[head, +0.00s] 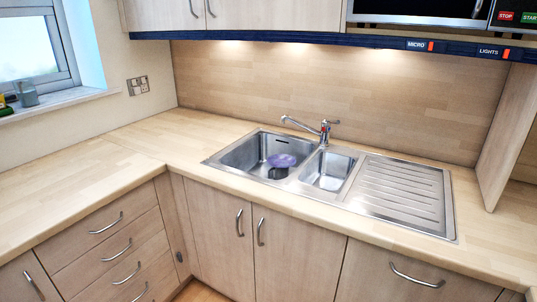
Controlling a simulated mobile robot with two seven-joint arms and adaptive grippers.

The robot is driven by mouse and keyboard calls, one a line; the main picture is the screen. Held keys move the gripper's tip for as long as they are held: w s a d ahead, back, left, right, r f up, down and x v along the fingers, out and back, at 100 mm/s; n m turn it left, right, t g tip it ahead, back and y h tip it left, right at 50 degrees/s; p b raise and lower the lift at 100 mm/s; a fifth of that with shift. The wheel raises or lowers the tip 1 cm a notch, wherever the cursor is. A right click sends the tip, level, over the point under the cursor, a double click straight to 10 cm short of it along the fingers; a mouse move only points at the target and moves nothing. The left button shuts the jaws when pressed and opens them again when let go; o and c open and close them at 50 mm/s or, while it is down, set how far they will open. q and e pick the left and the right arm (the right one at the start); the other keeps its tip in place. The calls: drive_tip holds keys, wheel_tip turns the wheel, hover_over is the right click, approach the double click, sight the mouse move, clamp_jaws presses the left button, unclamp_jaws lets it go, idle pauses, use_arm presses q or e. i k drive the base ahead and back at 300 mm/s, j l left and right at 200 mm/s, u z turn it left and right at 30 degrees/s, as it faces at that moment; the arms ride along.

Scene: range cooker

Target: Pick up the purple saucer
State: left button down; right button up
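A purple saucer (282,160) shows in the head view inside the left, larger basin of the steel sink (240,153). Something dark shows just below the saucer in the basin; I cannot tell what it is. Neither of my grippers is in the head view, and nothing touches the saucer from above.
A tap (324,130) stands behind the sink, its spout reaching left over the basin's back. A small basin (330,170) and a ribbed drainer (402,190) lie to the right. The wooden worktop (140,150) is clear on the left. Cupboards (255,15) hang above.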

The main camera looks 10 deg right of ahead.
sight(277, 160)
drive_tip(key=z, duration=0.5)
drive_tip(key=i+j+z, duration=0.3)
drive_tip(key=j+z, duration=0.35)
drive_tip(key=i+j+z, duration=0.3)
drive_tip(key=j+z, duration=0.65)
